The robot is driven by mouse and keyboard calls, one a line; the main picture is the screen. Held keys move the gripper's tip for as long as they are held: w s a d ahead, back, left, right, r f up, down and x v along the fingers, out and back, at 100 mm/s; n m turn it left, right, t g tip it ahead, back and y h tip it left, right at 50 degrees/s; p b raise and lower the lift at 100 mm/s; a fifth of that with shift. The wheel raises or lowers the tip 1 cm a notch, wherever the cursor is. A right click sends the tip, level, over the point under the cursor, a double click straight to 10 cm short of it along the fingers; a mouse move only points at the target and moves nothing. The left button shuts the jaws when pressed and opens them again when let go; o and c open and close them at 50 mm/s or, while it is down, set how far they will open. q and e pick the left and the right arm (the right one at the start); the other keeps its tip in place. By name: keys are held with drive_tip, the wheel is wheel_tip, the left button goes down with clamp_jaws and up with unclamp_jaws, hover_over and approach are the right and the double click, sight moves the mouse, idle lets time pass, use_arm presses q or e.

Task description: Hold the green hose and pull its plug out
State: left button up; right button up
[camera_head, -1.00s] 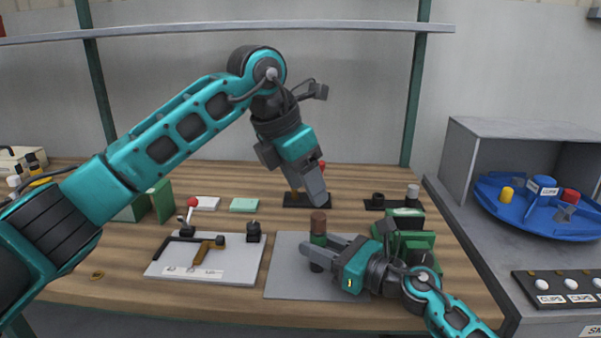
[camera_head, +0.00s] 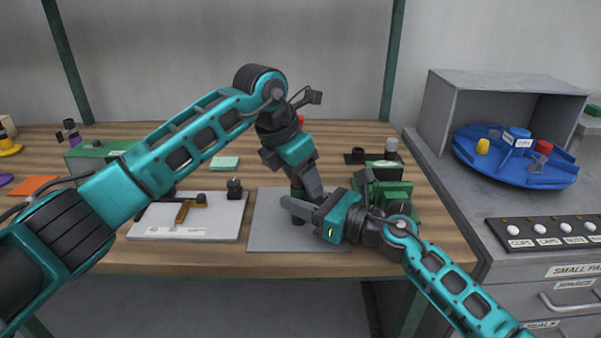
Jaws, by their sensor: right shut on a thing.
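The green hose (camera_head: 297,191) stands upright over the grey mat, with a dark lower end (camera_head: 298,220) below my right gripper. My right gripper (camera_head: 296,208) reaches in from the right and is shut around the hose. My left gripper (camera_head: 314,188) points down from above, with its fingers at the top of the hose. The brown plug is hidden behind the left gripper. I cannot see whether the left fingers touch the plug or whether they are open or shut.
The grey mat (camera_head: 270,232) lies under the hose. A white board (camera_head: 215,222) with a brown-handled tool is left of it. Green blocks (camera_head: 388,192) stand close behind my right gripper. A blue turntable (camera_head: 500,170) sits in a grey box at right.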

use_arm(q)
drive_tip(key=c, duration=1)
drive_tip(key=shift+r, duration=0.75)
drive_tip(key=shift+r, duration=2.15)
drive_tip(key=shift+r, duration=1.55)
use_arm(e)
drive_tip(key=o, duration=1.1)
